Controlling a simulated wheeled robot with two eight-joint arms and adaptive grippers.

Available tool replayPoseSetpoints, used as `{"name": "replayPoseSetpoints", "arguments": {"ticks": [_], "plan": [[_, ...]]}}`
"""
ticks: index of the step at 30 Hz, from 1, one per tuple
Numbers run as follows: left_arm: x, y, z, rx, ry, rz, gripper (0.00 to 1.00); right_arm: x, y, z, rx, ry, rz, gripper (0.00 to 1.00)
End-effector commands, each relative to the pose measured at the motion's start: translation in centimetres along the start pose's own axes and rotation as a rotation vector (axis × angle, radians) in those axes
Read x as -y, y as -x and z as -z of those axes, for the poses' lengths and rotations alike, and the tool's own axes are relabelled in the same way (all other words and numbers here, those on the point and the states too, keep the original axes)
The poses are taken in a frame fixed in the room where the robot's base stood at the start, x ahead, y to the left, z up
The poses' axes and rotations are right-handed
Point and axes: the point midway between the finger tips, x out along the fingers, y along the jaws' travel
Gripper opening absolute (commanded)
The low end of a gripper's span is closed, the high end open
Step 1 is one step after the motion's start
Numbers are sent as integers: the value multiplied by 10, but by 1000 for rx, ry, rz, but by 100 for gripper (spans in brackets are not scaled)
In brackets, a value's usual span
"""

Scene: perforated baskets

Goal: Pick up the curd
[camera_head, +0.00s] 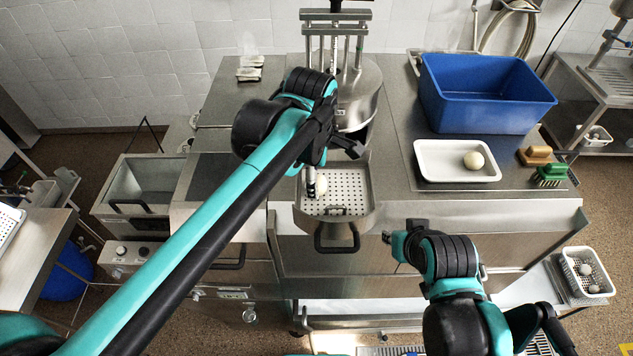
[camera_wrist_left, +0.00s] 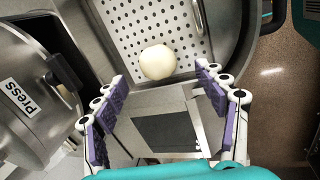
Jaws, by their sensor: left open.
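A round, cream-white curd (camera_wrist_left: 157,62) lies in a perforated metal basket (camera_wrist_left: 127,29) in the left wrist view. In the head view the curd (camera_head: 321,185) shows inside the basket (camera_head: 356,208), partly hidden by my left gripper (camera_head: 331,166). My left gripper is open over the basket. In the left wrist view its purple-padded fingers (camera_wrist_left: 162,82) stand apart with nothing between the pads, and the curd is just beyond the tips. My right gripper (camera_head: 392,239) is in front of the counter, right of the basket; its jaws are not clear.
A metal press (camera_head: 358,98) stands behind the basket. A white crate (camera_head: 567,266) with pale balls stands low at the right.

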Motion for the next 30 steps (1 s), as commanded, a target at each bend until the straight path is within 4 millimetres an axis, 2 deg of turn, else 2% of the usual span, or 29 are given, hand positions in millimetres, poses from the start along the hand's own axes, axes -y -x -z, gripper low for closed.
{"name": "replayPoseSetpoints", "arguments": {"ticks": [9, 18, 24, 30], "plan": [[1, -43, -2, 0, 0, 0, 72, 0, 7, 5, 0, 0, 0, 28], [2, -48, -2, 0, 0, 0, 72, 0, 6, 5, 0, 0, 0, 28], [2, -48, -2, 0, 0, 0, 19, 0, 6, 5, 0, 0, 0, 28], [2, -48, -2, 0, 0, 0, 17, 0, 6, 5, 0, 0, 0, 28]]}}
